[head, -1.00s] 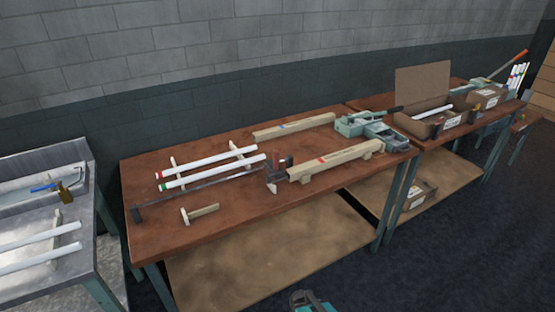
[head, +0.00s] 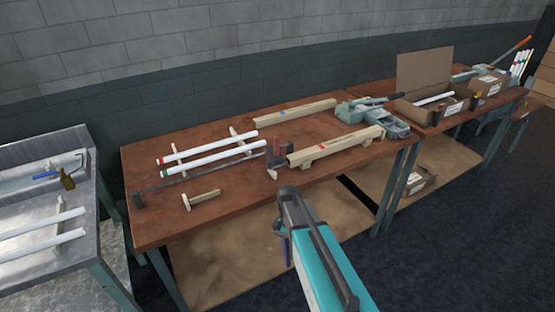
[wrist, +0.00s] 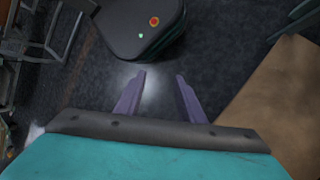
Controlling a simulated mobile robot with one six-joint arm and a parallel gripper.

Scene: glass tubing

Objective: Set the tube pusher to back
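I cannot tell for certain which part is the tube pusher. A dark block with a red upright part (head: 277,160) stands at the left end of the front wooden trough (head: 335,147). A thin dark rail (head: 200,178) runs left from it to a dark end block (head: 138,201). A small wooden T-shaped piece (head: 204,196) lies in front of the rail. My gripper (head: 282,230) is in front of the table edge, apart from all of these. In the wrist view my gripper (wrist: 160,79) has its purple fingers apart with nothing between them.
Two white tubes (head: 210,152) rest on supports behind the rail. A green machine (head: 385,118) is at the table's right, near an open cardboard box (head: 425,68). A metal bench (head: 45,215) stands left. A lower shelf (head: 225,270) extends beneath the table.

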